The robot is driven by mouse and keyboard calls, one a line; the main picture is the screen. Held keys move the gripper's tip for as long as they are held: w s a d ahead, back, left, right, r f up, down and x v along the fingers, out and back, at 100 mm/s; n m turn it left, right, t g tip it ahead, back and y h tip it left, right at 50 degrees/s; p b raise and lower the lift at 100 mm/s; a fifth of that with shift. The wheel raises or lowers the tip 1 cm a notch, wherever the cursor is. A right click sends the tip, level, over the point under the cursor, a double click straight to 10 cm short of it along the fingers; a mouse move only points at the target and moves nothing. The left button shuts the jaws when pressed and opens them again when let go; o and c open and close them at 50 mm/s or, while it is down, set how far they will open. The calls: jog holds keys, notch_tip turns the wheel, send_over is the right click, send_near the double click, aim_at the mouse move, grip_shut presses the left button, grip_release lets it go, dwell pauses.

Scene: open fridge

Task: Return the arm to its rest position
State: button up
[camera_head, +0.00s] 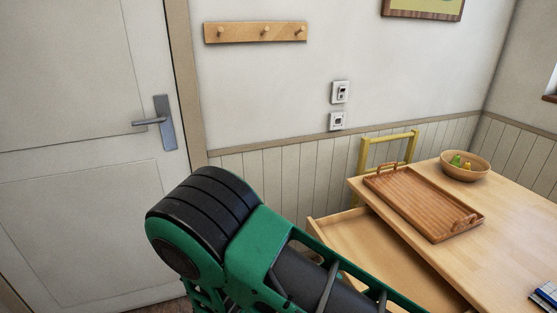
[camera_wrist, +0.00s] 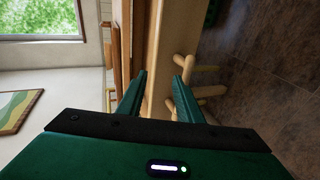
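My green and black arm (camera_head: 235,235) fills the lower middle of the head view, in front of the door and the table's left side. Its end is not visible in the head view. In the wrist view my gripper (camera_wrist: 160,82) has its two green fingers spread apart, with nothing held between them. Behind the gap shows pale wood, seemingly the table's side, turned upright in the picture. I cannot tell the distance from the fingers to that wood.
The wooden table (camera_head: 515,215) carries a slatted tray (camera_head: 425,203) and a bowl (camera_head: 466,168) with green and yellow items. A drawer-like wooden part (camera_head: 345,232) juts out at its left. A yellow chair (camera_head: 388,140) stands behind. A closed door (camera_head: 75,120) is left.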

jog(key=s+d+r+m+g+y, duration=0.35)
jog(key=d+r, duration=0.35)
jog(key=d, duration=0.3)
jog(key=s+d+r+m+g+y, duration=0.25)
jog(key=d+r+m+g, duration=0.2)
jog(key=d+r, duration=0.4)
jog(key=s+d+r+m+t+y, duration=0.1)
jog(key=s+d+r+y, duration=0.2)
jog(key=s, duration=0.5)
jog(key=s+d+r+m+t+y, duration=0.1)
jog(key=s+d+r+m+y, duration=0.1)
jog(key=s+d+r, duration=0.3)
jog(key=s+y, duration=0.1)
jog(key=s, duration=0.2)
jog(key=shift+s+r+y, duration=0.3)
jog(key=shift+r, duration=0.1)
jog(key=shift+d, duration=0.1)
jog(key=shift+w+f, duration=0.25)
jog(key=shift+w, duration=0.4)
